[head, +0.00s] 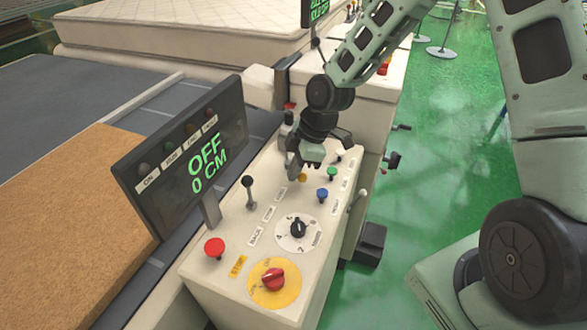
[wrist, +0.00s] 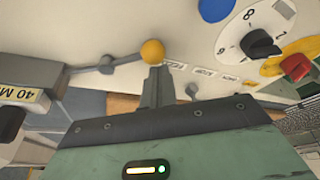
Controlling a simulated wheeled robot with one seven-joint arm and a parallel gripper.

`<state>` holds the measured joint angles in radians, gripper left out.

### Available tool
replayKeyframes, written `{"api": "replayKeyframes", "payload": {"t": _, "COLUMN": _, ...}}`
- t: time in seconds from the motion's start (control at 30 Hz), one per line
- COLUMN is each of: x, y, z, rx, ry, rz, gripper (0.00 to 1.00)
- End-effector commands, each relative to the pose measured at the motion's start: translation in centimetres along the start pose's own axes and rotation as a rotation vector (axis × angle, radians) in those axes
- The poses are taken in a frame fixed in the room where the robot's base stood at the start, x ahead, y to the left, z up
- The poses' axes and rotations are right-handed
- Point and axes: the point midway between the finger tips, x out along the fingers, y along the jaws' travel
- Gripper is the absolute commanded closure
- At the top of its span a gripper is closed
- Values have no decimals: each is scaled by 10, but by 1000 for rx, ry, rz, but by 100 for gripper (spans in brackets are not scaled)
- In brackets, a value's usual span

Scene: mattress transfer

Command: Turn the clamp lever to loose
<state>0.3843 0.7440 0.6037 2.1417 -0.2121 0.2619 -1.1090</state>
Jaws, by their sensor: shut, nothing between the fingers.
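A lever with a yellow ball knob (wrist: 152,51) shows in the wrist view; its grey arm runs left to a pivot (wrist: 105,65) on the cream panel. I take it to be the clamp lever, but no readable label confirms this. In the head view its yellow knob (head: 302,177) is partly hidden by my gripper. My gripper (head: 294,172) points down at the far part of the panel, shut and empty. In the wrist view the closed fingertips (wrist: 156,70) are right beside the knob; I cannot tell whether they touch it.
The panel has a red button (head: 214,247), a black-knobbed lever (head: 248,182), a numbered dial (head: 298,229), a red rotary switch (head: 273,280), and blue (head: 322,195) and green (head: 332,173) buttons. A display (head: 185,165) reads OFF, 0 CM. A mattress (head: 190,30) lies behind.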

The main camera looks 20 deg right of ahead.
Motion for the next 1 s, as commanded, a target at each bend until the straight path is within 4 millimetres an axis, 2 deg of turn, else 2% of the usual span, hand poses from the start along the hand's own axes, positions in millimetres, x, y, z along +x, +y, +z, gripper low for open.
{"api": "replayKeyframes", "payload": {"t": 0.67, "x": -4, "y": 1, "z": 8, "rx": -107, "ry": 1, "rz": -40, "gripper": 100}}
{"api": "replayKeyframes", "payload": {"t": 1.0, "x": -11, "y": 4, "z": 20, "rx": -278, "ry": 3, "rz": -105, "gripper": 100}}
